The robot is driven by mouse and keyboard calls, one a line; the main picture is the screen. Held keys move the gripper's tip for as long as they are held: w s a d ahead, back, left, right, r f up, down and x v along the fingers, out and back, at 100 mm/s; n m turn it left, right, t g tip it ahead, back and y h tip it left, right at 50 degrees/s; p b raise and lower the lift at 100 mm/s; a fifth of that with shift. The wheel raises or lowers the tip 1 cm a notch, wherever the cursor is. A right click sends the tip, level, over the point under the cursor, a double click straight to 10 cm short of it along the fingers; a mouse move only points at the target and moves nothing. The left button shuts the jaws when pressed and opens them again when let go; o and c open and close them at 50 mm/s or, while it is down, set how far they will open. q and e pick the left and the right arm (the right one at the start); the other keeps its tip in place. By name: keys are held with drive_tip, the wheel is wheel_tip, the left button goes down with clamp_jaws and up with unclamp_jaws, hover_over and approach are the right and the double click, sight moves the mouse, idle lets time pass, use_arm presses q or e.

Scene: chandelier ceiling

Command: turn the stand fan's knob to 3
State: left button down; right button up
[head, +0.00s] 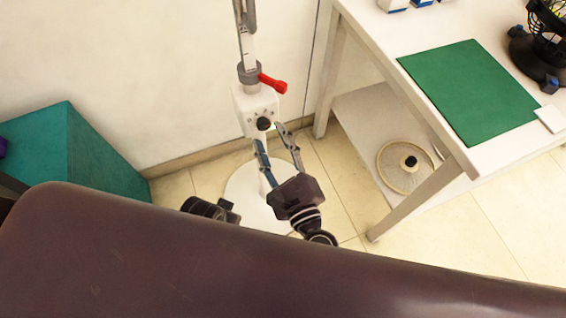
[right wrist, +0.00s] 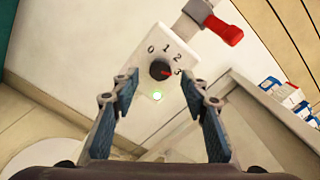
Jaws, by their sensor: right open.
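The stand fan's white control box (head: 254,103) is on its pole, above a round white base (head: 240,190). The black knob (head: 263,123) is on the box's front. In the right wrist view the knob (right wrist: 160,70) has a red mark pointing right, toward the 3. I see no left gripper fingers.
A red lever (head: 272,82) sticks out from the pole above the box. A white table (head: 375,30) with a green mat (head: 468,90) and a small black fan (head: 541,45) stands at right. A round fan guard (head: 398,170) lies on its lower shelf. A teal box (head: 85,150) stands at left.

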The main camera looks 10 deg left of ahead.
drive_tip(key=v, duration=0.9)
idle(0.3)
